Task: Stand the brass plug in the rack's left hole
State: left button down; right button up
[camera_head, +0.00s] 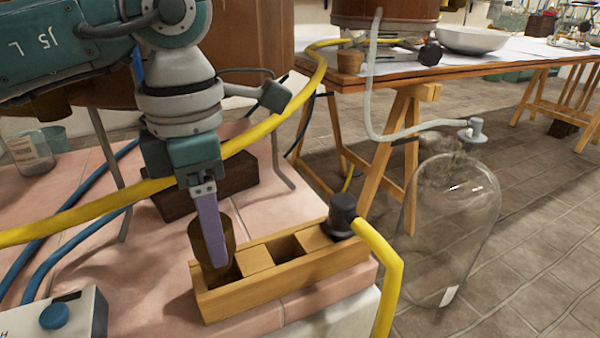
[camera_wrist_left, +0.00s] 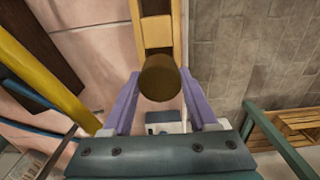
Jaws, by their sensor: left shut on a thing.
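My left gripper (camera_head: 210,262) has purple fingers pointing down and is shut on the brass plug (camera_head: 230,238), a dark brown-gold cylinder. The plug is roughly upright at the left end of the wooden rack (camera_head: 290,283). Its lower end is at the left hole, partly behind the finger and the rack's front wall. I cannot tell how deep it sits. In the left wrist view the plug's round end (camera_wrist_left: 160,80) shows between the two fingers, with the rack (camera_wrist_left: 138,25) beyond it. My right gripper is not in view.
A black fitting (camera_head: 343,212) with a yellow hose stands at the rack's right end; the middle hole (camera_head: 284,248) looks empty. Another yellow hose (camera_head: 265,128) passes behind my gripper. A dark block (camera_head: 235,175) lies behind the rack. A glass vessel (camera_head: 455,225) stands to the right.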

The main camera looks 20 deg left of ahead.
pick_arm(q)
jog(key=shift+f+b, duration=1.45)
jog(key=shift+f, duration=0.45)
dwell(3.4)
jog(key=shift+c, duration=0.5)
grip_release()
jog(key=shift+r, duration=0.1)
jog(key=shift+r+p, duration=3)
jog(key=shift+r, duration=0.45)
